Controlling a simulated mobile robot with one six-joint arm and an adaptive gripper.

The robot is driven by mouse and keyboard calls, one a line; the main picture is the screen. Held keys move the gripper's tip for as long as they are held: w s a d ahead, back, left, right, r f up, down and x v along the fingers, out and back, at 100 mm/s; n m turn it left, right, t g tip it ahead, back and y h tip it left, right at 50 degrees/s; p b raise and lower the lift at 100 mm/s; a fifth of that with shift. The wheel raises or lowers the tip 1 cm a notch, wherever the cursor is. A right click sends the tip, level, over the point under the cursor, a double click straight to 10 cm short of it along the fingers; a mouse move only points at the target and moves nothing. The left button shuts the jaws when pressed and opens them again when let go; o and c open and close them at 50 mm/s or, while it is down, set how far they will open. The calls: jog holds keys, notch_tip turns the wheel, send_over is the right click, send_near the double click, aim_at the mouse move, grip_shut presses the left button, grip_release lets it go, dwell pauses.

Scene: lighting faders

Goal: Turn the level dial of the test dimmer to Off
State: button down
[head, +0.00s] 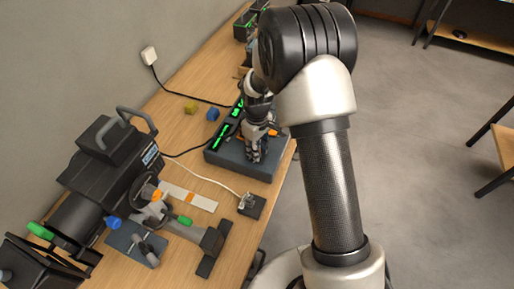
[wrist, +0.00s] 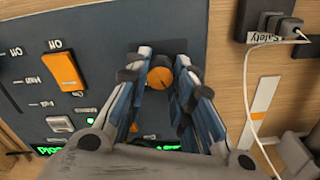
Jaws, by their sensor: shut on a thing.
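The dimmer box, a dark blue-grey unit (head: 228,161), stands on the bench in the head view, with a green lit display along its wall side. The wrist view shows its panel (wrist: 112,62) close up. An orange round dial (wrist: 160,76) sits between my gripper's fingers (wrist: 162,80), which are shut on it from both sides. In the head view my gripper (head: 257,148) points down over the box and hides the dial. Any markings beside the dial are hidden by the fingers. An orange rocker or slider (wrist: 63,71) is left of it, near "Off" lettering.
A black stage lamp (head: 108,168) with handles lies left on the bench. A small dark block with plugs and a white cable (head: 250,205) stands near the box; the wrist view shows it marked "Safety" (wrist: 270,28).

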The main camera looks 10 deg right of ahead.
jog(key=n, duration=0.6)
jog(key=shift+n, duration=0.3)
jog(key=n, duration=0.6)
jog(key=shift+p, duration=0.4)
jog(key=c, duration=1.4)
grip_release()
jog(key=shift+o, duration=0.2)
notch_tip(320, 180, up, 12)
